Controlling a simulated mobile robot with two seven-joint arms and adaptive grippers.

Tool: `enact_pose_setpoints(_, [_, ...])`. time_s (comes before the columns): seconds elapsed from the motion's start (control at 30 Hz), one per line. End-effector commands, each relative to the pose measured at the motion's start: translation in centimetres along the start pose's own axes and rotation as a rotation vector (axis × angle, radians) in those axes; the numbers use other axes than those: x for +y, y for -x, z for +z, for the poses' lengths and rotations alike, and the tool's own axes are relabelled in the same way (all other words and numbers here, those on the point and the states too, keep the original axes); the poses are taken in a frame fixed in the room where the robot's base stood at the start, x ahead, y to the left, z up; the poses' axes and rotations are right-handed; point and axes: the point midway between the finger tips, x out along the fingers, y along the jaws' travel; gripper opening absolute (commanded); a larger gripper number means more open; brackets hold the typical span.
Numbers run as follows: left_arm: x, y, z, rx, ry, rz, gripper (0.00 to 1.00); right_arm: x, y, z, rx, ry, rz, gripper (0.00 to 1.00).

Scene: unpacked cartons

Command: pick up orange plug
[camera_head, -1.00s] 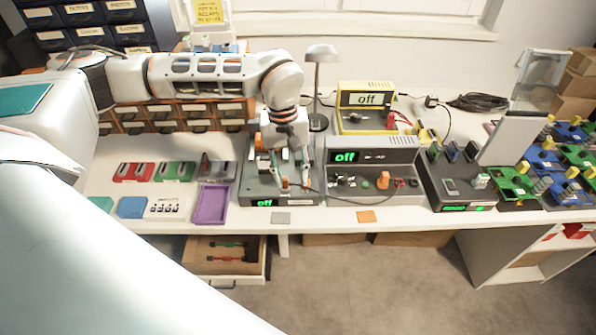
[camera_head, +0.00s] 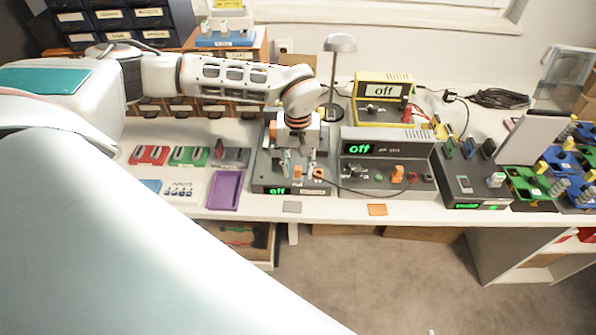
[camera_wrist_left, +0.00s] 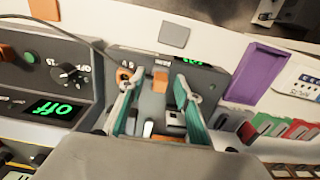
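A small orange block (camera_head: 297,172) stands near the front of a dark grey device (camera_head: 262,178) whose green display reads "off". It also shows in the left wrist view (camera_wrist_left: 160,82). A second orange piece (camera_head: 319,174), by the end of a dark cable, sits just right of it; it shows left of the block in the wrist view (camera_wrist_left: 124,73). I cannot tell for sure which is the plug. My left gripper (camera_wrist_left: 160,90) is open above the device, with its teal-padded fingers on either side of the block, and no grip shows. My right gripper is out of view.
A second "off" device (camera_head: 375,190) stands right of the first, and a yellow meter (camera_head: 383,90) behind it. A purple tray (camera_head: 225,190) lies to the left. A lamp (camera_head: 340,45) rises behind. A grey pad (camera_head: 292,207) and an orange pad (camera_head: 377,209) lie along the table's front.

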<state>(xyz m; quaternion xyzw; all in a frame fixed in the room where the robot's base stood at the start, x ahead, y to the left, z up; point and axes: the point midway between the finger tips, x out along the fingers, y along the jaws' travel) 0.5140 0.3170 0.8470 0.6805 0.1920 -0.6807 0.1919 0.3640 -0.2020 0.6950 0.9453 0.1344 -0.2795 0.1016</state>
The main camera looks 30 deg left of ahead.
Motion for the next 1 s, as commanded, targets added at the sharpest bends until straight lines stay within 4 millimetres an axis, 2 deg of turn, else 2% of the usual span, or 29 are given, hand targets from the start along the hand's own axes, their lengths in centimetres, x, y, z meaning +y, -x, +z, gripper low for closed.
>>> enact_pose_setpoints(0.13, [0.0, 0.0, 0.0, 0.001, 0.000, 0.001, 0.33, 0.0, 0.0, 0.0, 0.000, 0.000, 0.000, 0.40])
enact_pose_setpoints(0.17, [0.0, 0.0, 0.0, 0.000, 0.000, 0.001, 0.28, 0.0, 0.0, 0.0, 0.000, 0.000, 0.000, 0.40])
enact_pose_setpoints(0.27, [0.0, 0.1, 0.0, 0.000, 0.000, 0.000, 0.02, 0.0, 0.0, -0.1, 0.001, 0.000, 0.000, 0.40])
enact_pose_setpoints(0.3, [0.0, 0.1, 0.0, 0.000, 0.000, 0.000, 0.00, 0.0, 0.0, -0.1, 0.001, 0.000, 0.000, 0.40])
enact_pose_setpoints(0.73, [0.0, 0.5, -0.1, 0.001, 0.000, 0.001, 0.00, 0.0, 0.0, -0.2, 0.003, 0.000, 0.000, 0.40])
enact_pose_setpoints(0.87, [0.1, 1.6, -0.1, 0.003, 0.000, 0.002, 0.00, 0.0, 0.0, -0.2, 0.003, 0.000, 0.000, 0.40])
enact_pose_setpoints(1.0, [0.1, 3.8, -0.1, 0.004, 0.000, 0.003, 0.00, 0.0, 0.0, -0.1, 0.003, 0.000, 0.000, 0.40])
